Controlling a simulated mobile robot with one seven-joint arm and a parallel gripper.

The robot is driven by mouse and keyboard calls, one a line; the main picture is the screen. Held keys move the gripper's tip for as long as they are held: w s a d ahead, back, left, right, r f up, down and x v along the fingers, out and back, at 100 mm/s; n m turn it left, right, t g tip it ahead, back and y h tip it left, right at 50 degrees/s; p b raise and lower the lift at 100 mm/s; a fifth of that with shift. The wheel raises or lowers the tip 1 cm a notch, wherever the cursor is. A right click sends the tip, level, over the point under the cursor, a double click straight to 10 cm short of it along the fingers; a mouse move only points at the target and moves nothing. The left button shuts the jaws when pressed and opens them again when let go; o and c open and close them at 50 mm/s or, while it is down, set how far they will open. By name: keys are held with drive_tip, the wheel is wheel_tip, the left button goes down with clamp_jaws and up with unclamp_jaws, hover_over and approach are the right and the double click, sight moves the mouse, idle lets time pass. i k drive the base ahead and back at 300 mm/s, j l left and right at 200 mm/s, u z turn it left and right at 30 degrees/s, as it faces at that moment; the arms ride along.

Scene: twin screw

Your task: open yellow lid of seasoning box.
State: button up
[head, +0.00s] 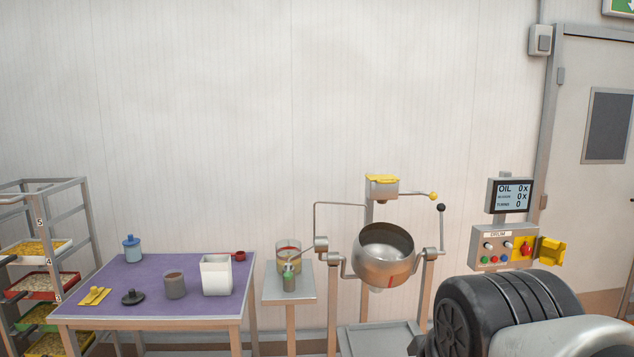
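A small grey metal box (383,188) with a yellow lid (381,179) on top stands on a post above and behind a round metal drum; it looks like the seasoning box. The lid appears to lie flat over the box, closed. A lever with a yellow knob (433,196) sticks out to its right. My gripper is not in view. Only dark and grey parts of my own arm show at the bottom right, well apart from the box.
The tilted metal drum (385,254) hangs below the box, with a black-knobbed lever (441,208) at right. A control panel (503,248) stands further right. A small stand (289,297) and purple-topped table (140,277) are left. A shelf rack (45,250) stands far left.

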sight(390, 178)
drive_tip(key=i+l+u, duration=0.1)
drive_tip(key=i+l, duration=0.35)
drive_tip(key=i+l+u, duration=0.1)
drive_tip(key=i+l, duration=0.8)
drive_tip(key=l, duration=0.25)
drive_tip(key=j+u, duration=0.05)
